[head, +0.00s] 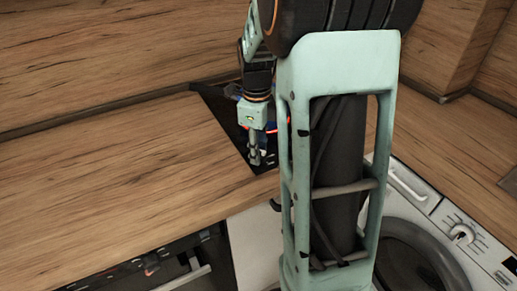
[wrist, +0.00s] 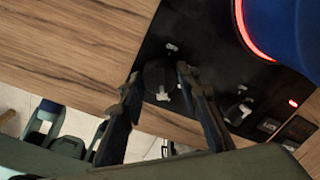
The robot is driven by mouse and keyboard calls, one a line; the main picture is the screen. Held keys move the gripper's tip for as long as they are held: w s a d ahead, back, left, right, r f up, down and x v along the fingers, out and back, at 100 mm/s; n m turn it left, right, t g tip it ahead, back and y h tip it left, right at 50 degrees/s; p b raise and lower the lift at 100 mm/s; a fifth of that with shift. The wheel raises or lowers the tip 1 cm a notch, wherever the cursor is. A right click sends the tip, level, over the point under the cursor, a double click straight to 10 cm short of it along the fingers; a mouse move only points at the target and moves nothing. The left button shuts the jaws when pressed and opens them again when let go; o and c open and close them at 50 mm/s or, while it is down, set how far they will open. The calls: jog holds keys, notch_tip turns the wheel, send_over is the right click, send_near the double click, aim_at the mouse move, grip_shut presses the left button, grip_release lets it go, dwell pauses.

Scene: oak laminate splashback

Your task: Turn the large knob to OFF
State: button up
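A dark round knob (wrist: 158,75) with a light grey pointer sits on the black cooktop panel (wrist: 205,42) in the wrist view. A second dark knob (wrist: 238,112), looking smaller, is to its right. My gripper (wrist: 157,76) is open, with one finger on either side of the first knob. The right finger is very close to it; I cannot tell if it touches. In the head view my gripper (head: 255,160) points down at the front corner of the cooktop (head: 222,108); the knobs there are mostly hidden or too small to read.
A blue pot (wrist: 290,30) stands on a burner with a glowing red ring (wrist: 243,30). A red light (wrist: 293,103) is lit on the panel. Wooden counter (head: 110,175) lies clear to the left. A white washing machine (head: 410,190) is at right, below the counter.

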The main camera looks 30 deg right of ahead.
jog(key=c, duration=0.4)
jog(key=shift+c, duration=0.2)
